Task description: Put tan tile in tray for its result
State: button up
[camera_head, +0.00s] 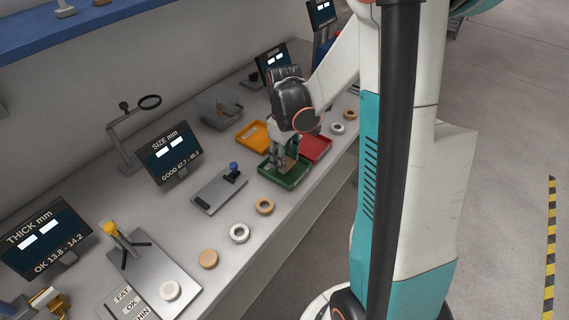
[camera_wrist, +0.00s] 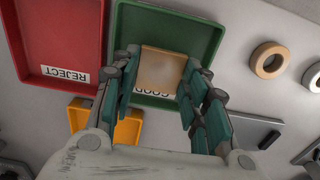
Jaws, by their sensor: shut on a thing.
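My gripper (camera_head: 283,166) is shut on the tan tile, down at the green tray (camera_head: 297,181). In the wrist view the tan tile (camera_wrist: 163,68) is square and sits between the two fingers of my gripper (camera_wrist: 160,72). The tile is over the floor of the green tray (camera_wrist: 205,32) and partly covers its GOOD label. I cannot tell whether the tile touches the tray floor. The red tray (camera_wrist: 62,30), labelled REJECT, is beside it, and the orange tray (camera_wrist: 128,127) is partly hidden by my gripper.
A SIZE mm screen (camera_head: 170,152) stands behind a grey gauge plate (camera_head: 213,196). A THICK mm screen (camera_head: 42,240) is at left. Tan and white rings (camera_head: 240,233) lie along the front of the bench. A grey bin (camera_head: 220,112) stands behind the trays.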

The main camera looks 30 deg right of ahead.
jog(key=shift+f, duration=1.05)
jog(key=shift+f+b, duration=0.2)
jog(key=shift+b, duration=0.15)
jog(key=o, duration=1)
jog(key=shift+r, duration=0.15)
notch_tip(320, 180, up, 12)
jog(key=p, duration=0.4)
jog(key=shift+r+p, duration=0.1)
jog(key=shift+p, duration=0.2)
